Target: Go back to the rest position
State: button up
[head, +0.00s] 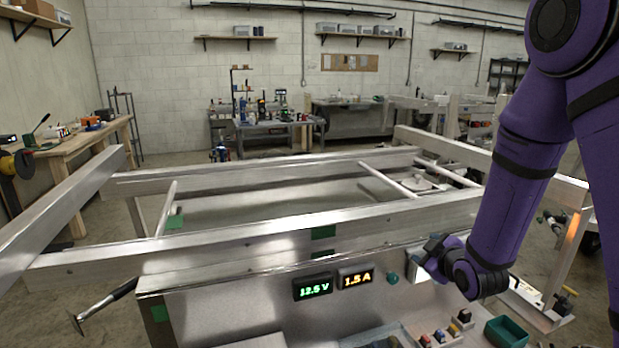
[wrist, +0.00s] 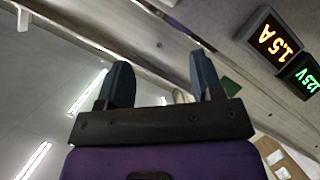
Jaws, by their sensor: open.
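My purple arm comes in from the upper right of the head view. My gripper (head: 428,258) is in front of the trailer's metal panel, right of the displays. In the wrist view my gripper (wrist: 161,84) shows two dark blue-grey fingers standing apart, with nothing between them. The amber display reading 1.5 A (head: 356,278) and the green display reading 12.5 V (head: 313,287) are on the panel. Both also show at the right of the wrist view, the amber one (wrist: 274,40) and the green one (wrist: 305,76).
The aluminium trailer frame (head: 270,236) spans the middle. A round teal knob (head: 392,278) is on the panel near my gripper. Small parts and a green bin (head: 507,332) are below it. A wooden bench (head: 75,150) stands farther left.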

jog(key=s+d+r+m+g+h, duration=0.2)
jog(key=s+r+m+g, duration=0.3)
jog(key=s+r, duration=0.9)
jog(key=s+r+m+g, duration=0.1)
jog(key=s+r, duration=0.3)
jog(key=s, duration=0.5)
jog(key=s+r+m+g, duration=0.2)
jog(key=s+r+m, duration=0.2)
jog(key=s, duration=0.5)
jog(key=shift+a+r, duration=0.15)
jog(key=shift+r, duration=0.1)
jog(key=shift+o, duration=0.3)
